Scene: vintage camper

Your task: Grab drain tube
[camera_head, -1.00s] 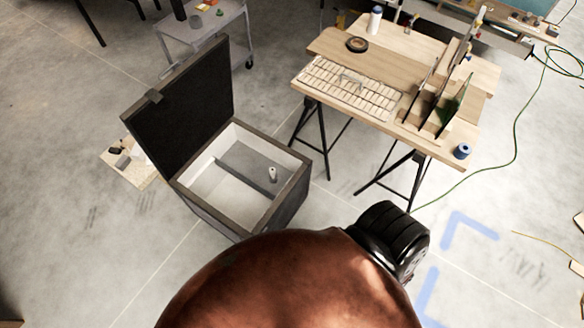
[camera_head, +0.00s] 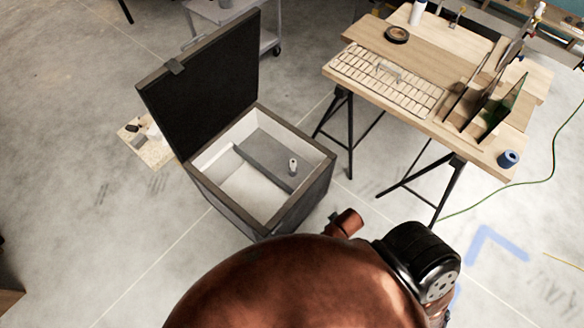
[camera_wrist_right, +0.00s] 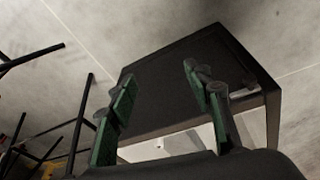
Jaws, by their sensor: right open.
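A small pale upright tube (camera_head: 293,166), possibly the drain tube, stands inside the dark open-topped box (camera_head: 318,190) in the head view. It is near the grey raised part at the box's right inner side. The box's black lid (camera_head: 205,85) stands open at the back left. My right gripper (camera_wrist_right: 160,76) shows in the right wrist view with its two green-padded fingers apart and nothing between them. The dark outer side of what looks like the box (camera_wrist_right: 165,95) lies beyond the fingers, and the tube is not visible there. My left gripper is not in view.
A wooden table (camera_head: 440,62) on black trestles stands right of the box, with a keyboard-like slatted panel and upright boards on it. A grey cart (camera_head: 268,42) stands behind the lid. A small board (camera_head: 146,150) lies left on the floor.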

